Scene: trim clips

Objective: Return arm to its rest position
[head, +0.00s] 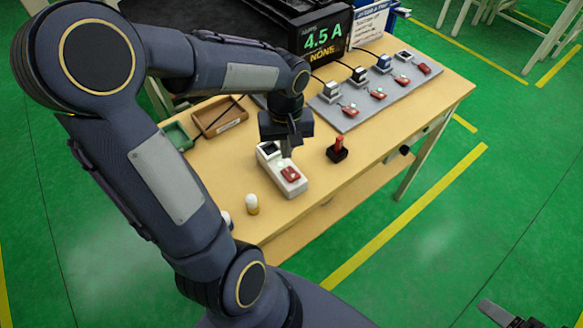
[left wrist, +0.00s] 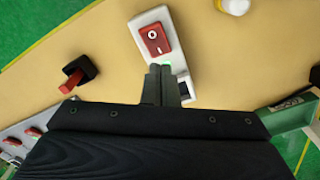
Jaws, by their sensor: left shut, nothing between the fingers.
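My left arm comes in from the left in the head view. Its gripper (head: 288,154) points down just over a white switch box (head: 290,183) on the wooden table (head: 400,138). The box carries a red rocker switch, which shows clearly in the left wrist view (left wrist: 155,39). In that view the left fingertips (left wrist: 165,70) are together and empty, in front of the box; I cannot tell whether they touch it. Part of my right gripper (head: 508,316) shows at the bottom right corner of the head view, away from the table; its jaws are unclear.
A black block with a red lever (head: 338,150) stands right of the box. A grey panel (head: 345,122) with several switches lies behind. A display (head: 322,38) reads 4.5 A. A brown tray (head: 220,118), green bin (head: 177,137) and white-and-yellow bottle (head: 252,204) are left.

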